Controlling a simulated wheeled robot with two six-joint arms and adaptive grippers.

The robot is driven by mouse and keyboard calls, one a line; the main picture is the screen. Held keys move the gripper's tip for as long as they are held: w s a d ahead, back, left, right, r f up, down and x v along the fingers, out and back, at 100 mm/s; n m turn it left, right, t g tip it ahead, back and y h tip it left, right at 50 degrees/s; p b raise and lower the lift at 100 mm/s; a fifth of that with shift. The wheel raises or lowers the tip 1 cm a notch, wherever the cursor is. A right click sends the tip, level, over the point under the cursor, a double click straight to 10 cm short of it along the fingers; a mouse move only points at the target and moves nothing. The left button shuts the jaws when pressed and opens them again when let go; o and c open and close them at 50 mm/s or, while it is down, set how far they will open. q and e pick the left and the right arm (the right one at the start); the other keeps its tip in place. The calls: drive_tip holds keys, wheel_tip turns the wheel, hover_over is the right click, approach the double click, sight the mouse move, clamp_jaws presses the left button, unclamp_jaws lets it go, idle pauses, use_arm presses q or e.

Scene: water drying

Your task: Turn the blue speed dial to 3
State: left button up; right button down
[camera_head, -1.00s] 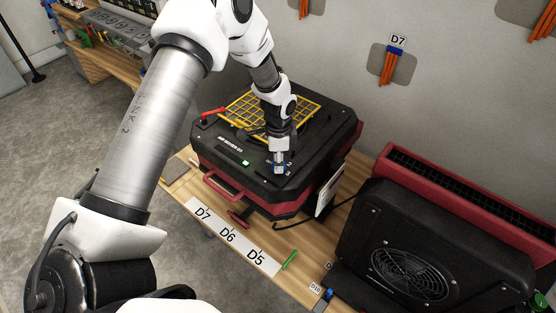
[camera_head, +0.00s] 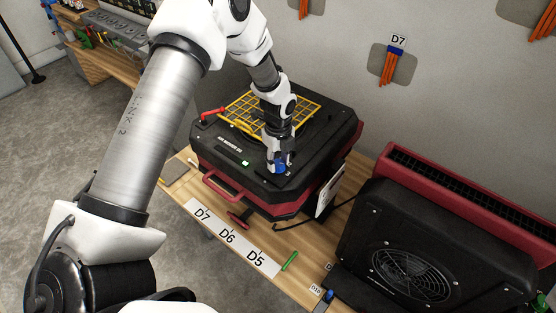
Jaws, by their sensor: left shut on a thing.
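The black and red machine (camera_head: 220,150) stands on the wooden bench, with a yellow grille (camera_head: 245,110) on its top and a small green light on its front panel. The blue speed dial (camera_head: 284,169) is on the top panel near the front right corner, and only part of it shows. My left gripper (camera_head: 277,168) points down at the dial and is shut on it, hiding most of it. The dial's number marks are too small or covered to read. My right gripper is not in view.
A second black and red fan unit (camera_head: 365,243) stands at the right. A green stick (camera_head: 290,261) lies by the white D7, D6, D5 label strip (camera_head: 228,237) at the bench's front edge. A red handle (camera_head: 220,189) juts from the machine's front.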

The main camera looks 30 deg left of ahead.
sight(278, 163)
use_arm(q)
drive_tip(key=m, duration=0.4)
drive_tip(key=shift+s+f+m, duration=0.1)
drive_tip(key=shift+m, duration=0.3)
idle(0.4)
drive_tip(key=o, duration=1.1)
drive_tip(key=shift+o, duration=0.2)
wheel_tip(278, 163, up, 12)
